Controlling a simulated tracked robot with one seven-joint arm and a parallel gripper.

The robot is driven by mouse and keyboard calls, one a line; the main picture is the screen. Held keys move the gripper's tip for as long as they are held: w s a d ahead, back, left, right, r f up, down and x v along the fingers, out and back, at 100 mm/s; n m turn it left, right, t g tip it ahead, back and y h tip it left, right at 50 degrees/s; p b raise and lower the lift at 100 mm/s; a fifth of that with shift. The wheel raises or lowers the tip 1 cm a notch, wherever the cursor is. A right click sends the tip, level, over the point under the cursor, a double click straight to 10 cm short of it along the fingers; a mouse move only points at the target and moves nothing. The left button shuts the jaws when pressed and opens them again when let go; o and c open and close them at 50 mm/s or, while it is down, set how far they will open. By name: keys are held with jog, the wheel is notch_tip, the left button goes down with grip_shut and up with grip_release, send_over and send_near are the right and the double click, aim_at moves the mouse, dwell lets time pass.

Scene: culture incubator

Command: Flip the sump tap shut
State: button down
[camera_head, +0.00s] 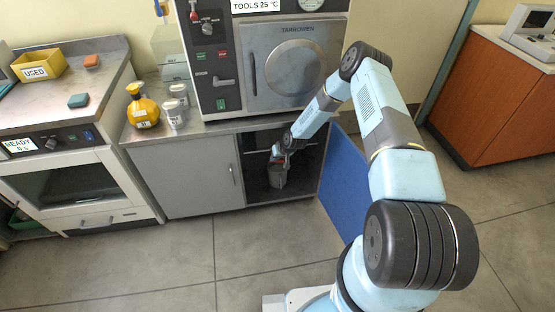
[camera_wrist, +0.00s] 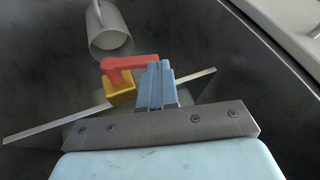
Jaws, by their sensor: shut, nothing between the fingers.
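The sump tap shows in the wrist view as a red lever (camera_wrist: 125,63) on a brass-yellow body (camera_wrist: 119,90). The lever lies roughly crosswise in that view, and its right end meets or passes behind my fingertips. My gripper (camera_wrist: 154,66) is shut and empty, its blue fingers together just right of the tap body. I cannot tell whether they touch the lever. In the head view my gripper (camera_head: 286,145) is inside the open cupboard under the incubator, and the tap is small and partly hidden there.
A grey cylindrical vessel (camera_wrist: 108,32) stands beyond the tap; it also shows low in the cupboard (camera_head: 278,178). Floor in front is clear.

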jog(key=s+a+r, duration=0.3)
jog(key=a+r, duration=0.1)
jog(key=a, duration=0.1)
jog(key=shift+r, duration=0.35)
jog(key=shift+s+d, duration=0.1)
